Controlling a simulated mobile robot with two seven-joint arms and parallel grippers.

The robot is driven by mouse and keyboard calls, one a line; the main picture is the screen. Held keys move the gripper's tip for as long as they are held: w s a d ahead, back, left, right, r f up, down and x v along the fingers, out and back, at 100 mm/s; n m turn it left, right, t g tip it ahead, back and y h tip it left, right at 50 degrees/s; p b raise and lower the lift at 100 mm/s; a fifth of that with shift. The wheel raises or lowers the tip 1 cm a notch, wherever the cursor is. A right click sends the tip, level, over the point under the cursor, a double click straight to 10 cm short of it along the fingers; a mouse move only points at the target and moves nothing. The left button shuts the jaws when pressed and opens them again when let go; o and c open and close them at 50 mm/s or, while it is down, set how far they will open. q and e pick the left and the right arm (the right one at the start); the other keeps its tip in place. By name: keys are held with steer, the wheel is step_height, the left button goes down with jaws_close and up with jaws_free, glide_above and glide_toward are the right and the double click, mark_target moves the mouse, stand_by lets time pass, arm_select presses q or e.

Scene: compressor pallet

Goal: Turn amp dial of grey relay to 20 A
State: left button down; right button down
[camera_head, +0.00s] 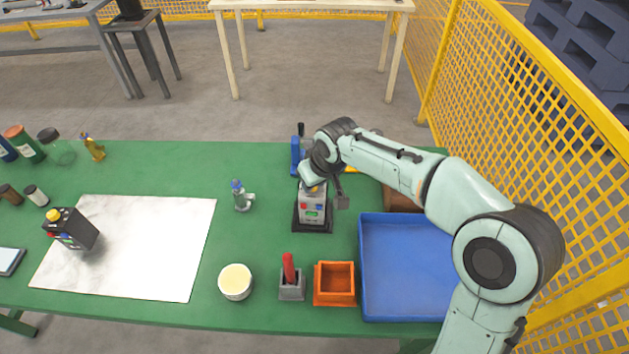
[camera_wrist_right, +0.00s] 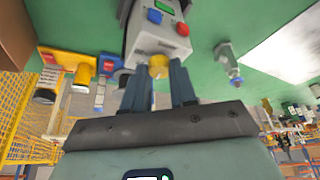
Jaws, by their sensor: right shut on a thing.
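The grey relay (camera_head: 313,205) stands upright on a dark base on the green table, with a green display and red and blue buttons on its front. In the right wrist view the grey relay (camera_wrist_right: 150,38) shows upside down. Its yellow amp dial (camera_wrist_right: 159,68) sits between the blue fingers of my right gripper (camera_wrist_right: 159,82), which is shut on it. In the head view my right gripper (camera_head: 312,182) is over the relay's top and mostly hides the dial. The dial's scale cannot be read. My left gripper is not in view.
A black relay (camera_head: 78,232) with a yellow dial stands on the white marble sheet (camera_head: 150,265). A blue tray (camera_head: 405,270), an orange box (camera_head: 335,300), a red-handled switch (camera_head: 289,270) and a cream-topped cup (camera_head: 235,283) are in front.

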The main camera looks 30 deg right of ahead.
steer(key=shift+m+h, duration=0.3)
steer(key=shift+m, duration=0.5)
steer(key=c, duration=0.9)
jaws_free()
steer(key=shift+a+r, duration=0.1)
steer(key=p+v, duration=0.1)
steer(key=v, duration=1.2)
steer(key=shift+r, duration=0.1)
